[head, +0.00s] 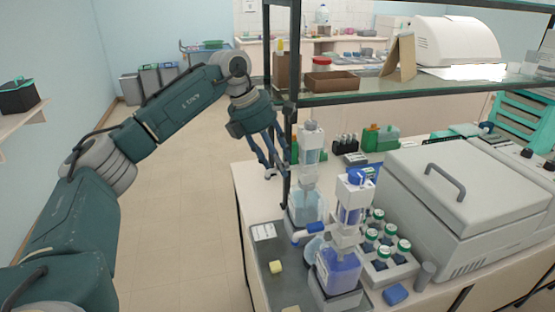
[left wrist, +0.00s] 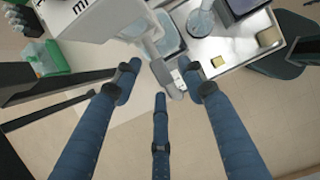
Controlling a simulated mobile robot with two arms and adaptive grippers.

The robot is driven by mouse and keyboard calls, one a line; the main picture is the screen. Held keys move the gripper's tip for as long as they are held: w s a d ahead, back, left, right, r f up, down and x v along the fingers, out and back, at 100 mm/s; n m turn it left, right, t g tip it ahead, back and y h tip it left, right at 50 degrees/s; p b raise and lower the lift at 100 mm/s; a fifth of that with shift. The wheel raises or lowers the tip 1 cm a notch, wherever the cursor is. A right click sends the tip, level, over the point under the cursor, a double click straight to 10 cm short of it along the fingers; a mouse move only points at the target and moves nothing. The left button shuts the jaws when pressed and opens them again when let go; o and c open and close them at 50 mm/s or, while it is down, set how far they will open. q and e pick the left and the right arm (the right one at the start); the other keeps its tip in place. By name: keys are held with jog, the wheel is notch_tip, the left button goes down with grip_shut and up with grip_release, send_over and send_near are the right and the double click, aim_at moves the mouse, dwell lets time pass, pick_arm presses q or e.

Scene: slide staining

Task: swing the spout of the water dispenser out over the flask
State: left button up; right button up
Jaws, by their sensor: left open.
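Two bottle-top dispensers stand by the grey tray (head: 262,260). The far one, with a pale blue bottle (head: 306,208) and a clear pump (head: 311,145), looks like the water dispenser. The near one holds violet-blue liquid (head: 340,270). A rounded glass piece (head: 314,246) between them may be the flask; it is partly hidden. The right gripper is not in view.
The black post (head: 290,110) and glass shelf (head: 400,90) stand close to my left gripper. Green-capped bottles (head: 378,240) and a large grey lidded machine (head: 460,200) are at right. A yellow block (head: 276,267) lies on the tray. Open floor is at left.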

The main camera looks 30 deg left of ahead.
pick_arm(q)
grip_shut()
